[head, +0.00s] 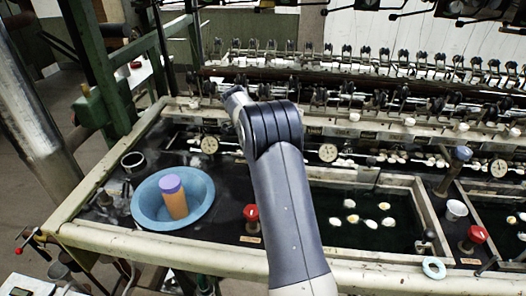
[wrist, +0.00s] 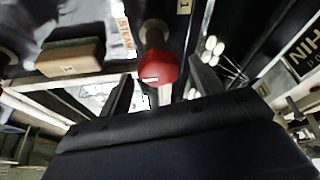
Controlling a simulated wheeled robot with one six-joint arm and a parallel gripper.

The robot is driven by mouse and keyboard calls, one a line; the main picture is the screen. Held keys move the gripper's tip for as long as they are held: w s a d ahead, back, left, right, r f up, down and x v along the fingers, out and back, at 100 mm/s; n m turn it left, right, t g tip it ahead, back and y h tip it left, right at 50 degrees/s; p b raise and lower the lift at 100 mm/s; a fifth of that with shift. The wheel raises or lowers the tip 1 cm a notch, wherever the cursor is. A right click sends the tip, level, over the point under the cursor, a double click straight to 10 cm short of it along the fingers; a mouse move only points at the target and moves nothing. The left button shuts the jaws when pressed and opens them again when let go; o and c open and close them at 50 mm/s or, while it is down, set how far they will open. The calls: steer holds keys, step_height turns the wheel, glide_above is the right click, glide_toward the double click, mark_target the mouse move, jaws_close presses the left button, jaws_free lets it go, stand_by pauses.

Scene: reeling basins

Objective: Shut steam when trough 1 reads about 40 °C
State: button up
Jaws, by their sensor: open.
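In the wrist view a red round knob (wrist: 157,68) with a white mark stands beside a label reading STEAM (wrist: 126,36) and a small tag with a 1 (wrist: 184,6). My gripper (wrist: 161,76) is open, its two dark fingers on either side of the knob; I cannot tell if they touch it. In the head view red knobs stand left of my arm (head: 251,212) and at right (head: 477,234); my gripper is hidden there. Round dial gauges sit at left (head: 209,144), centre (head: 328,152) and right (head: 498,168); their readings are too small to tell.
A trough (head: 400,240) holds dark water and several pale cocoons. A blue basin (head: 147,215) holds an orange bottle with a purple cap (head: 174,196). A white cup (head: 456,209) and a pale blue ring (head: 434,267) stand at right. Reeling machinery lines the back.

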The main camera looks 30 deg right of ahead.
steer(key=shift+r, duration=0.1)
steer(key=v, duration=1)
steer(key=shift+a+r, duration=0.15)
steer(key=shift+r, duration=0.15)
